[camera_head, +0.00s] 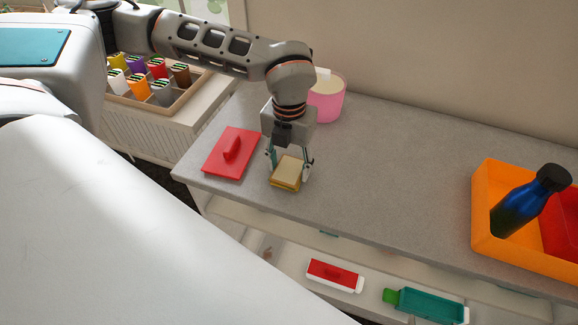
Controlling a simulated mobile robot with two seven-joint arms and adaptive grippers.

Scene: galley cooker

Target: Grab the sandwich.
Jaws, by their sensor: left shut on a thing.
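The sandwich (286,174) is a small square stack with a tan top, near the front edge of the grey counter. My left gripper (289,170) comes down over it from above, with one finger on each side, and is shut on the sandwich. I cannot tell whether the sandwich still touches the counter. My right gripper is not in view.
A red lid (231,153) lies just left of the sandwich. A pink pot (326,96) stands behind my gripper. The counter's middle (400,180) is clear.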

